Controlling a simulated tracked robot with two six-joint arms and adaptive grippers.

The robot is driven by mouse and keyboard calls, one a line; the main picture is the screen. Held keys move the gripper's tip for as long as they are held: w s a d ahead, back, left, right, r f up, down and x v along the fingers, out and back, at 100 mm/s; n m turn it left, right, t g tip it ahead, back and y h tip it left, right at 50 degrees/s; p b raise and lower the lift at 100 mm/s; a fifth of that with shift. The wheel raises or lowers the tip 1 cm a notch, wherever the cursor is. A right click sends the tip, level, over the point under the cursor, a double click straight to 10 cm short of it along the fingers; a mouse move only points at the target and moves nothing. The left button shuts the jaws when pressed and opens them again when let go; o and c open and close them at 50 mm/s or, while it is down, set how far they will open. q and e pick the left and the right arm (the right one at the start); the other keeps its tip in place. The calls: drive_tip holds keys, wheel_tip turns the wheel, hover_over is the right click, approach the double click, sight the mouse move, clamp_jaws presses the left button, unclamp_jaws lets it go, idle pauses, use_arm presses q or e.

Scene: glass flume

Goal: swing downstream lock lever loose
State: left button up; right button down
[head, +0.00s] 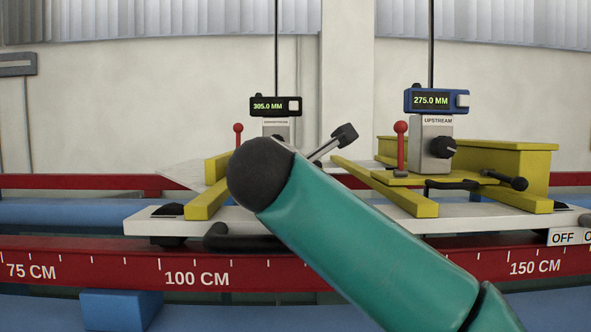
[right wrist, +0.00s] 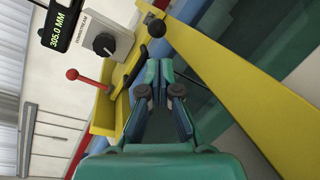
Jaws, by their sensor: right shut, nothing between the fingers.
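The downstream gauge (head: 276,128) stands left of centre in the head view, partly hidden by my right arm; its grey block (right wrist: 105,40) shows upper left in the right wrist view. A red-knobbed lever (head: 238,129) stands beside it, also in the wrist view (right wrist: 73,75). A dark lever ends in a black ball (right wrist: 156,26) just beyond my fingertips. A grey bar with a black end (head: 346,135) sticks up behind my arm. My right gripper (right wrist: 159,66) is shut and empty beside the yellow base; whether it touches the dark lever is unclear. My left gripper is not in view.
The upstream gauge (head: 431,143) stands on the right with its own red lever (head: 401,145) and black handle (head: 513,182). A yellow rail (right wrist: 225,70) runs close to my gripper. The red scale rail (head: 90,272) crosses the front.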

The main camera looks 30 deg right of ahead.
drive_tip(key=p+x, duration=0.1)
drive_tip(key=x, duration=0.3)
drive_tip(key=shift+w+d, duration=0.15)
drive_tip(key=shift+w, duration=0.1)
drive_tip(key=shift+s, duration=0.1)
